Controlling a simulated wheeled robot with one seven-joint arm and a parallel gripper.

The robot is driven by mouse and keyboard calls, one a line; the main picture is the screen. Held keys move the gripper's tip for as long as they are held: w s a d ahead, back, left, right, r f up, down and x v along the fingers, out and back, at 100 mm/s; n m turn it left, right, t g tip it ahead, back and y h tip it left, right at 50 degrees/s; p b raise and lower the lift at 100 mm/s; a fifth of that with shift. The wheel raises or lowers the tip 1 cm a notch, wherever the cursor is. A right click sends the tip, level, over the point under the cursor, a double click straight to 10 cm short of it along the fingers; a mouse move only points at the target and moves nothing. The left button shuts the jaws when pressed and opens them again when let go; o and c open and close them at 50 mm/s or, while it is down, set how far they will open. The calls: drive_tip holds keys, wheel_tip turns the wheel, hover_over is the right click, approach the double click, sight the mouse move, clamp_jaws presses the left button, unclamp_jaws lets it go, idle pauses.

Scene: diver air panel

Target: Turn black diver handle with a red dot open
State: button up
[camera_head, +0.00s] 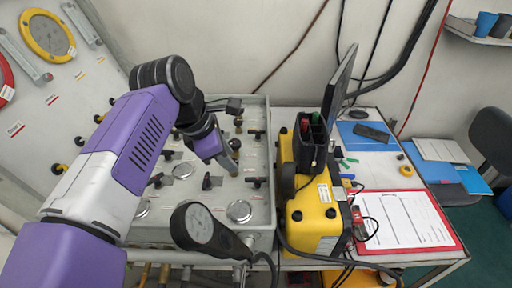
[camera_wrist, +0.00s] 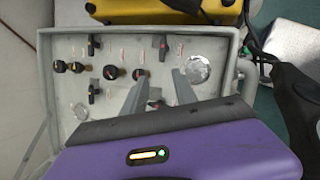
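The grey air panel (camera_head: 263,115) carries several black T-shaped handles. One handle (camera_head: 210,182) with a dark reddish mark sits just left of and below my gripper (camera_head: 227,170). Another black handle (camera_head: 258,182) is to its right; it also shows in the wrist view (camera_wrist: 163,47), above my fingers. My gripper points down at the panel. In the wrist view its two fingers (camera_wrist: 162,77) are spread apart with nothing between them. A handle below (camera_wrist: 153,102) is partly covered by the fingers.
A black handset-like gauge (camera_head: 203,228) stands at the front edge. A yellow case (camera_head: 312,215) and a monitor (camera_head: 340,85) are close on the right.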

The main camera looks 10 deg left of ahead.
drive_tip(key=w+d+r+t+h, duration=0.1)
drive_tip(key=w+d+h, duration=0.1)
drive_tip(key=d, duration=0.4)
drive_tip(key=shift+w+n+t, duration=0.3)
drive_tip(key=shift+w, duration=0.3)
